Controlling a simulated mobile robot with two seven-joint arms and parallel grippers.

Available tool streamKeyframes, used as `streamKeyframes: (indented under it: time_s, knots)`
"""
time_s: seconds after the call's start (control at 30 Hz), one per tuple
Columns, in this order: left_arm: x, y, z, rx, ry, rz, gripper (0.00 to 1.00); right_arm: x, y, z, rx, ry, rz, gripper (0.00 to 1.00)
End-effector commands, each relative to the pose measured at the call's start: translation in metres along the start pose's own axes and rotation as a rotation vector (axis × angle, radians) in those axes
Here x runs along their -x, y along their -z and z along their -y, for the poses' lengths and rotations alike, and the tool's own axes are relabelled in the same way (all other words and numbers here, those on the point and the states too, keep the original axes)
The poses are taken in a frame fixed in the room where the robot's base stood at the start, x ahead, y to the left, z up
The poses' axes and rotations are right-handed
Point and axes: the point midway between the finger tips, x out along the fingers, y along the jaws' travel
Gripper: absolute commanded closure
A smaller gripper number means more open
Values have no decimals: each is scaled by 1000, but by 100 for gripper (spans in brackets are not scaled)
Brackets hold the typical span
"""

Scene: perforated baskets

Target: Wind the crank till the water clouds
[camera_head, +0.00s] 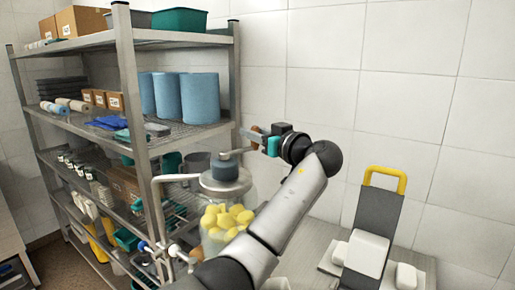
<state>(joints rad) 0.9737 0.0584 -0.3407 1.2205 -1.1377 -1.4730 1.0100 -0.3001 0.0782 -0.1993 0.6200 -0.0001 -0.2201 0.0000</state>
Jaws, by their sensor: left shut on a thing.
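A clear vessel (215,240) holding several yellow rounded pieces (228,218) stands at the middle, in front of the shelf. A grey hub (225,171) sits on its lid, and a crank arm rises from it toward a brown wooden handle (256,131). My left gripper (265,140), with teal and dark parts, is above and right of the lid and is shut on the crank handle. My left forearm hides the lower right of the vessel. The picture is too small to tell whether the water is clear or cloudy. My right gripper is not in view.
A metal shelf rack (130,110) with blue rolls (198,98), boxes and bins stands close on the left. A pale curved bar (160,190) is beside the vessel. A dark board with a yellow handle (386,178) and white blocks (361,252) are at the right. A tiled wall is behind.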

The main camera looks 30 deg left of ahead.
Motion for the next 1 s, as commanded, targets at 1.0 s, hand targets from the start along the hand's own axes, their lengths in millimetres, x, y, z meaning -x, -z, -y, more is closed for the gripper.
streamKeyframes:
  time_s: [1.0]
  knots:
    - [-41, 1, 13, 1, 143, -2, 100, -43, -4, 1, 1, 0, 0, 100]
